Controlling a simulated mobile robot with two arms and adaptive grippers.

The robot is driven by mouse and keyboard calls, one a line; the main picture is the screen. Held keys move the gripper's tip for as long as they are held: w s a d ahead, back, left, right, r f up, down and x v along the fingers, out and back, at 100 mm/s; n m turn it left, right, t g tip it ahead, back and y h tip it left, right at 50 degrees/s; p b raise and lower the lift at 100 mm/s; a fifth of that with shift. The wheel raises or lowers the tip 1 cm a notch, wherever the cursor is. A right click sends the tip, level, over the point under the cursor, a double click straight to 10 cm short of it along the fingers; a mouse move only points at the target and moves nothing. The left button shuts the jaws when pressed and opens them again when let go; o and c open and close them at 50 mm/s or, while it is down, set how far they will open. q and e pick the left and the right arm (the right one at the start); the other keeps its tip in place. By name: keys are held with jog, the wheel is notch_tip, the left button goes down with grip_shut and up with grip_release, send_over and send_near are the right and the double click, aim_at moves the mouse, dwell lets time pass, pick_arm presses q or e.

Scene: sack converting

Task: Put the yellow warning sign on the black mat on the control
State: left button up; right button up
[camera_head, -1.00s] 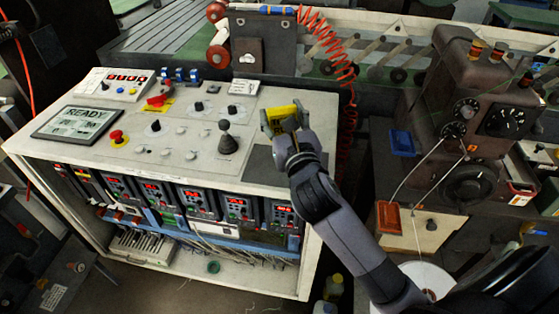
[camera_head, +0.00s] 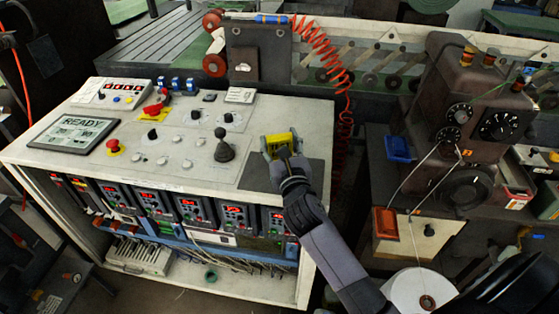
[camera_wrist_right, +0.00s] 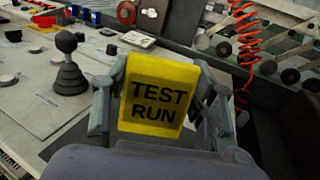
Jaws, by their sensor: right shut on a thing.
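The yellow warning sign (camera_head: 280,143), lettered "TEST RUN" in the right wrist view (camera_wrist_right: 157,95), is between the fingers of my right gripper (camera_head: 280,146). The gripper is shut on it and the sign stands roughly upright. The black mat (camera_head: 312,174) lies flat at the right end of the control desk top (camera_head: 190,176). The sign and gripper are over the mat's area in the head view, and my gripper and arm cover part of the mat. I cannot tell whether the sign's lower edge touches it. My left gripper is not in view.
A black joystick (camera_head: 223,150) stands on the desk left of the mat. A red emergency button (camera_head: 113,146) and a READY screen (camera_head: 74,131) are further left. A coiled red hose (camera_head: 322,50) hangs behind the desk. A dark machine (camera_head: 465,130) stands to the right.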

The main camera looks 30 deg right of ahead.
jog(key=shift+f, duration=0.8)
jog(key=shift+f+b, duration=0.5)
jog(key=shift+f, duration=1.45)
jog(key=shift+f, duration=0.15)
jog(key=o, duration=1.1)
jog(key=shift+o, duration=0.2)
